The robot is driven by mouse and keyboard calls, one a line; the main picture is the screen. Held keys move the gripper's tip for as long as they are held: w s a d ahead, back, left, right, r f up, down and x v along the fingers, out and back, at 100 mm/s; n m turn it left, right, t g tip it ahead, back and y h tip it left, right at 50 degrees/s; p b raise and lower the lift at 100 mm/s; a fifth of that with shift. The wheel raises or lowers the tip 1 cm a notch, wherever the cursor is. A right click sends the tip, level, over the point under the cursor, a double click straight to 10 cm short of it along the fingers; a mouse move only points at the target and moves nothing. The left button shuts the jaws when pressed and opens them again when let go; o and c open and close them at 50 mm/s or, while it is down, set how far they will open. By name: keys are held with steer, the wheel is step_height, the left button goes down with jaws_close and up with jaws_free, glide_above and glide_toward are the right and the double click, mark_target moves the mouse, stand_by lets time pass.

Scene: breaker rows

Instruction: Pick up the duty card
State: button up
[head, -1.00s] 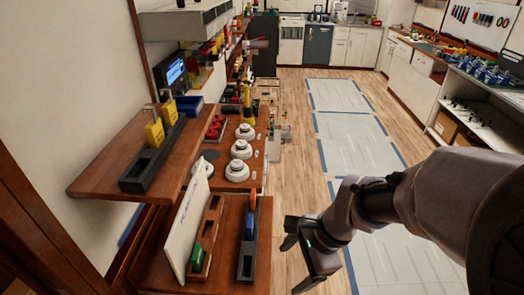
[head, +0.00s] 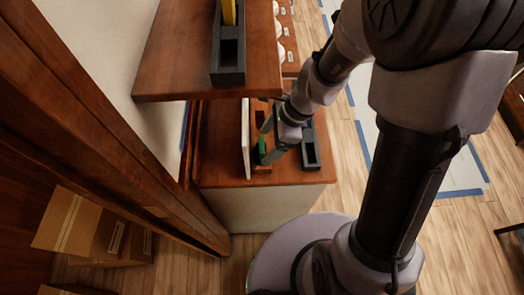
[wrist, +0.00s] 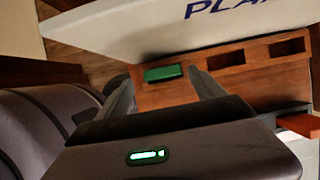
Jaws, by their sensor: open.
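A small green block, which looks like the card, sits in the end slot of a wooden rack (wrist: 235,90). The green card (wrist: 164,73) lies between my fingertips in the wrist view, just beyond them. In the head view the green card (head: 263,146) is partly hidden by my gripper (head: 267,141). My gripper is open and points down toward the rack. In the wrist view my gripper (wrist: 163,92) has one finger on each side of the green card, with no clear contact. Any writing on the card cannot be read.
A white board (head: 245,140) lettered "PLA" stands close beside the rack. A dark slotted holder (head: 310,146) stands on its other side. A wooden shelf (head: 170,75) with another dark holder (head: 228,62) overhangs to the upper left. Cardboard boxes (head: 95,235) stand at lower left.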

mark_target(261, 148)
steer(key=x, duration=0.1)
steer(key=b+x, duration=0.1)
steer(key=x, duration=0.1)
steer(key=b+x, duration=0.1)
steer(key=shift+w+a+f, duration=0.1)
steer(key=shift+w+f, duration=0.15)
steer(key=shift+f, duration=0.1)
steer(key=shift+r, duration=0.2)
steer(key=c, duration=1.5)
steer(key=shift+o, duration=0.2)
steer(key=shift+r, duration=0.1)
